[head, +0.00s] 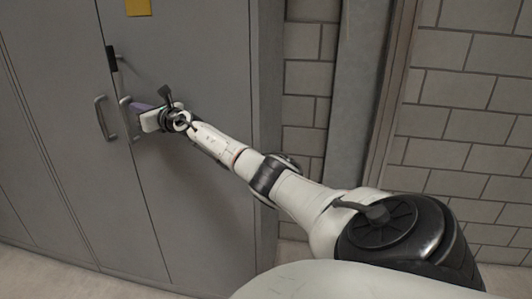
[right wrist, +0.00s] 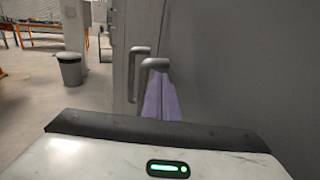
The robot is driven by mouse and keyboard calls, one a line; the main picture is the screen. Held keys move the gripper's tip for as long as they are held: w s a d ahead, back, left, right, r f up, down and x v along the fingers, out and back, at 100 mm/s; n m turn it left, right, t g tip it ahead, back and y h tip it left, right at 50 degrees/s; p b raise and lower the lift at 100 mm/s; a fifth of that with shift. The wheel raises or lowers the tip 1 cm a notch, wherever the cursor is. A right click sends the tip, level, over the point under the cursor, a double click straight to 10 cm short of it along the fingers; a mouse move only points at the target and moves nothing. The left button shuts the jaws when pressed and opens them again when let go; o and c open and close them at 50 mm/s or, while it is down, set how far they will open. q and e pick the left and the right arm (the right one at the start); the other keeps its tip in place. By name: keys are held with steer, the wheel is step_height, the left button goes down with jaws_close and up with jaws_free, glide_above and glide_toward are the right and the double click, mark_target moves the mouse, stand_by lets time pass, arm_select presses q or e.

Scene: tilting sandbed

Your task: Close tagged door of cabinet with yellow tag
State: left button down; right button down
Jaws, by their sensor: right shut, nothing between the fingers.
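The grey cabinet's right door (head: 195,110) bears a yellow tag (head: 138,7) at the top of the head view. Its handle (head: 126,106) is near the door's left edge, and a second handle (head: 105,118) is on the neighbouring door (head: 45,100). In the head view the tagged door looks about flush with its neighbour; I cannot tell whether a small gap remains. My right gripper (head: 139,106) is shut and empty, with its purple fingers just right of the tagged door's handle. In the right wrist view the fingers (right wrist: 166,100) show beside a handle (right wrist: 148,75); contact is unclear. My left gripper is out of view.
A black latch piece (head: 112,58) sits above the handles. A block wall (head: 465,110) and a grey post (head: 355,90) stand right of the cabinet. In the right wrist view, a grey bin (right wrist: 70,70) stands on open floor at left.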

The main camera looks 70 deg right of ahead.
steer(key=shift+w+d, duration=0.1)
steer(key=shift+d, duration=0.25)
stand_by(0.5)
